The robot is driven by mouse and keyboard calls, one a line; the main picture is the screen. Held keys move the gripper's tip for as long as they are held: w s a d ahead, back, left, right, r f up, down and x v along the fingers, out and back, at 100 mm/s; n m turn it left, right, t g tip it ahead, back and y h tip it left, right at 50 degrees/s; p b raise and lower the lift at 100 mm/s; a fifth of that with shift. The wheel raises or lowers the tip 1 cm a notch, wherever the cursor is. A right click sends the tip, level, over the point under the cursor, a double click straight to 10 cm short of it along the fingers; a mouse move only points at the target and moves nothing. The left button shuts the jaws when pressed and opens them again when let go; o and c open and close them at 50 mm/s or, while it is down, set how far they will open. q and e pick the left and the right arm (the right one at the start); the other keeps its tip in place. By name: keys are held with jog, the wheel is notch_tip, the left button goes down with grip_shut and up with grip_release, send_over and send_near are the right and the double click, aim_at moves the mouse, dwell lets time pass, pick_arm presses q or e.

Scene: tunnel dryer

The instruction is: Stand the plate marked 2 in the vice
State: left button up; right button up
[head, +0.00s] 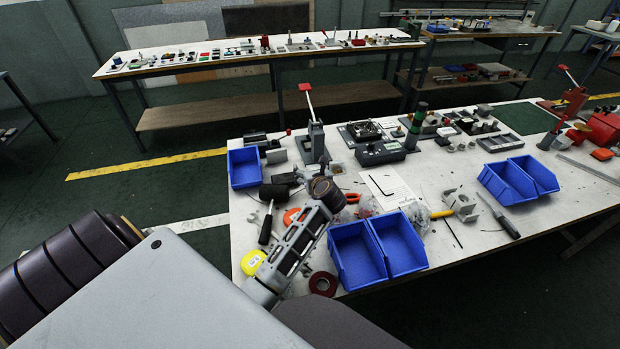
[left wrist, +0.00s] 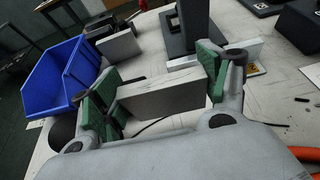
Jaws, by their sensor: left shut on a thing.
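My left gripper (head: 303,178) is over the left part of the workbench. In the left wrist view the gripper (left wrist: 160,88) is shut on a flat grey plate (left wrist: 158,98), held between its green pads. No number is readable on the plate. Ahead and to the left of it, a dark device with a grey block (left wrist: 118,46) in front may be the vice; it also shows in the head view (head: 257,138). The held plate is apart from it. The head view barely shows the plate. My right gripper is not in view.
A blue bin (left wrist: 62,78) stands left of the gripper. A lever press (head: 314,140) stands close ahead. White bench surface is clear between the plate and the dark device.

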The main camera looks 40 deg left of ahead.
pick_arm(q)
notch_tip(320, 180, down, 3)
jog(key=shift+r, duration=0.15)
jog(key=shift+f, duration=0.35)
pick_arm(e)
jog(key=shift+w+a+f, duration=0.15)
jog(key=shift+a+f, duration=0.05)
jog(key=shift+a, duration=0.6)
pick_arm(q)
jog(key=shift+f, duration=0.1)
